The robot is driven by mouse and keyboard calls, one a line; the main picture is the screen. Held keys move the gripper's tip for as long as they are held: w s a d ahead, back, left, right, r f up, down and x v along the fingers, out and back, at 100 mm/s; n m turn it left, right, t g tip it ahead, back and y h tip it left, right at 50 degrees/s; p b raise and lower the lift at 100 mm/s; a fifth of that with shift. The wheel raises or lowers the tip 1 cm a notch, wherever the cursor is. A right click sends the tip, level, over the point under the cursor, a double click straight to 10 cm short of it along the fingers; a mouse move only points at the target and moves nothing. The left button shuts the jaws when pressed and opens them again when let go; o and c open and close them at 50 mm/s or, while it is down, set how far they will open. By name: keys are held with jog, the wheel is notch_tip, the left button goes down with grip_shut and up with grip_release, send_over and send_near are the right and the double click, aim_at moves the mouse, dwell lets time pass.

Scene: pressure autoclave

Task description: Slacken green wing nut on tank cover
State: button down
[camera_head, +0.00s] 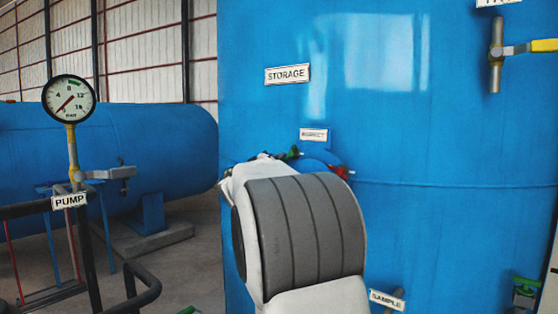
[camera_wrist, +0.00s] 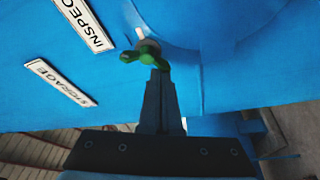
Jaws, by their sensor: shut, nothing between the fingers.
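The green wing nut (camera_wrist: 147,53) shows in the wrist view on a pale stud at the edge of the round blue tank cover (camera_wrist: 195,30). My gripper (camera_wrist: 160,75) is shut and empty, its fingertips right at the lower wing of the nut. Whether they touch it I cannot tell. In the head view the green wing nut (camera_head: 289,154) shows small at the upper left of the cover (camera_head: 318,161), below the INSPECT label. My arm hides most of the cover and my fingers there.
A red wing nut (camera_head: 343,172) sits at the cover's right side. The blue storage tank (camera_head: 430,130) fills the right. A gauge (camera_head: 69,98) and PUMP valve stand left among dark pipes. A yellow-handled valve (camera_head: 497,55) is at upper right, a SAMPLE label (camera_head: 386,299) below.

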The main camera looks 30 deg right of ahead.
jog(key=shift+s+d+f+n+y, duration=0.1)
jog(key=shift+n+y, duration=0.1)
jog(key=shift+n, duration=0.55)
jog(key=shift+s+f+n+y, duration=0.1)
jog(key=shift+n+y, duration=0.1)
jog(key=shift+n, duration=0.55)
dwell(1.4)
jog(key=shift+s+f+n+g+y+p, duration=0.15)
jog(key=shift+n+g+y+p, duration=0.25)
jog(key=shift+n+p, duration=1)
jog(key=shift+s+d+n+g+y+p, duration=0.1)
jog(key=shift+s+n+g+y+p, duration=0.1)
jog(key=shift+n+p, duration=0.4)
jog(key=shift+s+d+n+g+y+p, duration=0.1)
jog(key=shift+n+g+p, duration=0.1)
jog(key=shift+n+p, duration=0.35)
dwell(0.7)
